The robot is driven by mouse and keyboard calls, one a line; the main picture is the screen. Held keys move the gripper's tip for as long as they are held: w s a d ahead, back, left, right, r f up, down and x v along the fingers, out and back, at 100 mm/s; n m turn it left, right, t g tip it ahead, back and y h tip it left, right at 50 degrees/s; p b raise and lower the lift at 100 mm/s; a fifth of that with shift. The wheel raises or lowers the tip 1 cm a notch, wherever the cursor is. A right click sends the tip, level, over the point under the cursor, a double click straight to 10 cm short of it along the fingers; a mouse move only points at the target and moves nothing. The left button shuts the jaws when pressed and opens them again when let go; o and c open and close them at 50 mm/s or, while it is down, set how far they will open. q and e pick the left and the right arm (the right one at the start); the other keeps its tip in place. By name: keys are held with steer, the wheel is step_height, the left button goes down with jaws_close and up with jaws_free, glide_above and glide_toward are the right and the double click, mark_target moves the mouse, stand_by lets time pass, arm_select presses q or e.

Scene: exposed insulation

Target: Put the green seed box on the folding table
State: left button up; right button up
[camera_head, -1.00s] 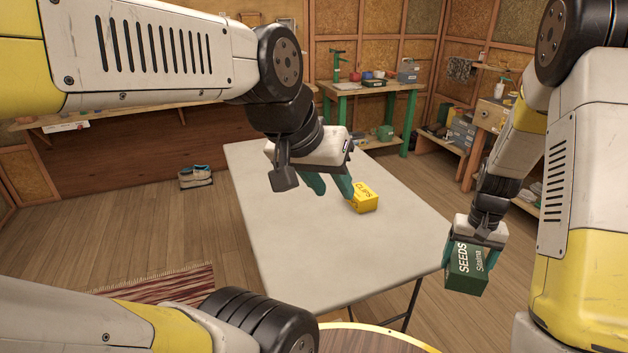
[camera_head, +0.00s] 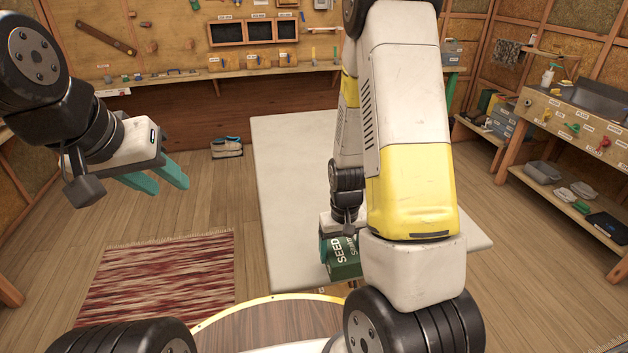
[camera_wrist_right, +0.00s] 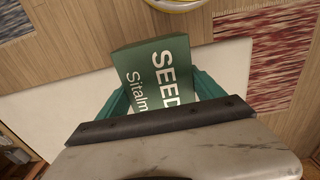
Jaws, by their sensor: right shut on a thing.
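The green seed box (camera_head: 343,262) with white lettering is held in my right gripper (camera_head: 340,243), at the near edge of the pale folding table (camera_head: 290,190) in the head view. In the right wrist view the box (camera_wrist_right: 155,72) sits between the two green fingers, with the pale tabletop (camera_wrist_right: 60,115) behind it. I cannot tell how high it is above the table. My right arm hides part of the box and much of the tabletop. My left gripper (camera_head: 165,180) is open and empty, in the air left of the table.
The left part of the tabletop is bare. A striped rug (camera_head: 160,275) lies on the floor to the left. A round wooden surface with a yellow rim (camera_head: 270,320) is in front. A workbench (camera_head: 580,125) stands at the right, and a shelf runs along the back wall.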

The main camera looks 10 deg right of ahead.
steer(key=w, duration=0.4)
steer(key=w+a+f, duration=0.1)
steer(key=w, duration=0.4)
steer(key=w+a, duration=0.1)
steer(key=w, duration=0.4)
steer(key=shift+w+f, duration=0.1)
steer(key=shift+f, duration=1.8)
steer(key=shift+f, duration=0.15)
steer(key=o, duration=1.6)
